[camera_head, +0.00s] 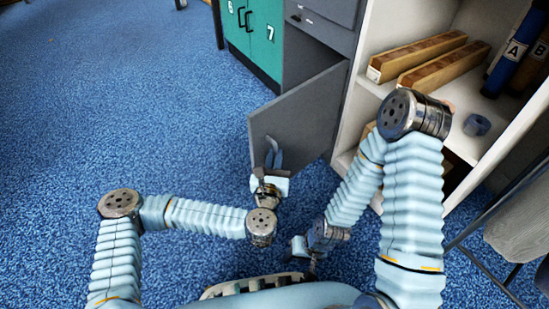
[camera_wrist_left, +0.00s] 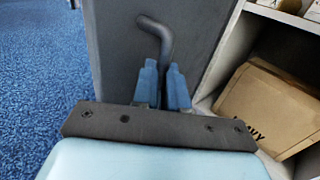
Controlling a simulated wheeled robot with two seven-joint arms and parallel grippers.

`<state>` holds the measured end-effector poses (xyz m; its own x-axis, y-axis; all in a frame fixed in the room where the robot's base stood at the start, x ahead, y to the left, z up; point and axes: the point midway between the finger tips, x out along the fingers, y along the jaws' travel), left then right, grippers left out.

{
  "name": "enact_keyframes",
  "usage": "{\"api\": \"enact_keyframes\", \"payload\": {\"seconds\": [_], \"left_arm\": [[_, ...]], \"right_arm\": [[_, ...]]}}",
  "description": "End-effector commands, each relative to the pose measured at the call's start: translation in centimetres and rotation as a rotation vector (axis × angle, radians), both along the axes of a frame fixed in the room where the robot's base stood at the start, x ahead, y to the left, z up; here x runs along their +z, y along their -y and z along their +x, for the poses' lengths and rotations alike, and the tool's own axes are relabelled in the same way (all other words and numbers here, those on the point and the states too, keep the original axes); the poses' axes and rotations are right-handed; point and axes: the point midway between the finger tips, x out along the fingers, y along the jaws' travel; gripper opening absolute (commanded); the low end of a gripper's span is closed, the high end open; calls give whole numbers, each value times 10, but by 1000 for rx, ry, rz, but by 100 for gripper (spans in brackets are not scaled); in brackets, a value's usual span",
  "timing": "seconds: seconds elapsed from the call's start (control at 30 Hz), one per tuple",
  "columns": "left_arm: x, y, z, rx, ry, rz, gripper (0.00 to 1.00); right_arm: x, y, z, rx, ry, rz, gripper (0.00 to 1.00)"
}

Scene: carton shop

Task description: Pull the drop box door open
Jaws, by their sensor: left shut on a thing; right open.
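The drop box door (camera_head: 303,116) is a dark grey panel that stands swung out from the grey cabinet, partly open. It also fills the middle of the left wrist view (camera_wrist_left: 115,50). Its bent grey handle (camera_wrist_left: 163,42) runs down between the fingers of my left gripper (camera_wrist_left: 163,85). My left gripper, in the head view (camera_head: 274,157), is shut on the handle near the door's lower left part.
A white shelf unit (camera_head: 354,95) stands right of the door, holding long wooden boxes (camera_head: 417,56), a grey roll (camera_head: 477,125) and labelled tubes. Green lockers (camera_head: 262,40) stand behind. Brown paper packets (camera_wrist_left: 268,108) lie on the low shelf. Blue carpet at left is clear.

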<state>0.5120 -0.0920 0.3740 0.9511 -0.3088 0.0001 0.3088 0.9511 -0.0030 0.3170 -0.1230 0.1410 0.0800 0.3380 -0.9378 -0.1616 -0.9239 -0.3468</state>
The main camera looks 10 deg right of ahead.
Motion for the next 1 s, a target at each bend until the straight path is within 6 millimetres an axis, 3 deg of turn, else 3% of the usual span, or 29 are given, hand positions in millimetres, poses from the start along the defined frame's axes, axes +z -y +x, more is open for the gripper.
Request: {"api": "enact_keyframes", "payload": {"seconds": [0.27, 0.3, 0.47, 0.77, 0.87, 1.0], "left_arm": [[2, 3, 0, -8, 4, 1, 0], [2, 3, 0, -8, 4, 1, 14], [1, 2, 1, -5, 3, 0, 38], [1, 0, -1, -3, 1, 0, 38], [1, -2, -9, -4, 1, 0, 38], [1, -10, -36, -6, -2, -2, 38]], "right_arm": [[0, 0, 0, 0, 0, 0, 43], [0, 0, 0, 0, 0, 0, 43], [0, 0, 0, 0, 0, 0, 43], [0, 0, 0, 0, 0, 0, 43], [2, 0, 0, 0, 0, 0, 43], [6, 0, 0, 0, -1, 0, 43]]}}
